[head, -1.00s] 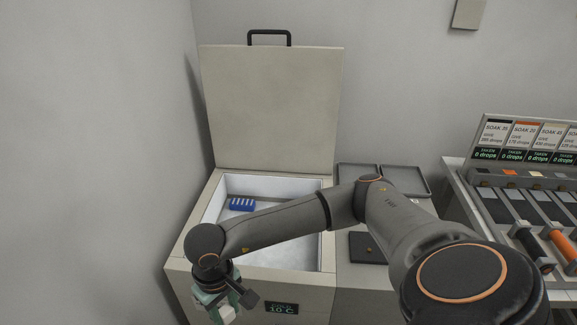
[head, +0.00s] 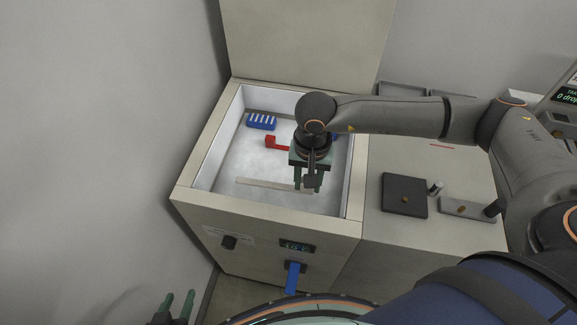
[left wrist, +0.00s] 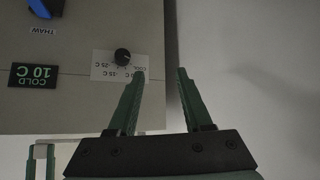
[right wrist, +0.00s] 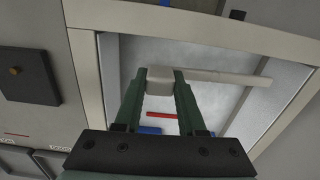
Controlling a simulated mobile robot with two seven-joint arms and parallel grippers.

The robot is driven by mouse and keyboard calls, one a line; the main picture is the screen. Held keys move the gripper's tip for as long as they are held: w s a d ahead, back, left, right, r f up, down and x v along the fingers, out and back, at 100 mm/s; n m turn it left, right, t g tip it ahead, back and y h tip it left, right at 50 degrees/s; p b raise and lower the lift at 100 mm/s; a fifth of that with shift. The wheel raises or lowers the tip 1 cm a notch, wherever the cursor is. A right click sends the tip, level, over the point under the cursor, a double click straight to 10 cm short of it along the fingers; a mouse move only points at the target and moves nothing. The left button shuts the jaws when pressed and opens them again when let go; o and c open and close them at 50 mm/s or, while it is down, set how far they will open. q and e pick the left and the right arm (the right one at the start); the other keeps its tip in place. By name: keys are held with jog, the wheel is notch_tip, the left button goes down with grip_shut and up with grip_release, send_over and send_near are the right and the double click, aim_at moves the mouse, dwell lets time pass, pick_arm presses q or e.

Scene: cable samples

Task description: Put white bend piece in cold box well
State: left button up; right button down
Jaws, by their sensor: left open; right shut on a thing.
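The cold box (head: 187,190) stands open with its lid up. Its white-walled well (head: 225,165) is in view from above. My right gripper (head: 309,186) points down over the front right of the well, shut on the white bend piece (head: 265,186). The piece's long bar reaches left across the well; its block end (right wrist: 160,86) sits between the fingers in the right wrist view. I cannot tell whether it touches the floor. My left gripper (head: 180,297) is open and empty, low in front of the box; the left wrist view shows its spread fingers (left wrist: 161,74) before the front panel.
Inside the well are a blue striped block (head: 262,122), a red piece (head: 272,142) and a blue thing (head: 334,137) partly behind my right arm. A blue handle (head: 292,279) sticks out of the box front. A dark pad (head: 404,193) lies on the right counter.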

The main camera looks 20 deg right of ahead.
jog(key=w+f+m+b, duration=0.1)
jog(key=f+m+b, duration=0.1)
jog(key=m, duration=0.4)
jog(key=w+f+m+b, duration=0.1)
jog(key=f+m, duration=0.4)
jog(key=m, duration=0.1)
jog(key=w+a+f+m+b, duration=0.1)
jog(key=w+f+m+b, duration=0.1)
jog(key=f+m, duration=0.2)
jog(key=shift+a+f+m+b, duration=0.1)
jog(key=shift+m+b, duration=0.05)
jog(key=shift+m, duration=0.5)
jog(key=shift+f+m+b, duration=0.1)
jog(key=shift+m+b, duration=0.05)
jog(key=shift+m, duration=0.5)
pick_arm(q)
jog(key=shift+h, duration=0.3)
jog(key=shift+w+d+f, duration=0.2)
jog(key=shift+d+f, duration=0.15)
jog(key=shift+f, duration=0.5)
jog(key=shift+w+d+f, duration=0.2)
jog(key=shift+d+f, duration=0.15)
jog(key=shift+f, duration=0.5)
jog(key=shift+w+d+f, duration=0.2)
jog(key=shift+d+f, duration=0.15)
jog(key=shift+f, duration=0.5)
pick_arm(e)
jog(key=shift+f, duration=2.3)
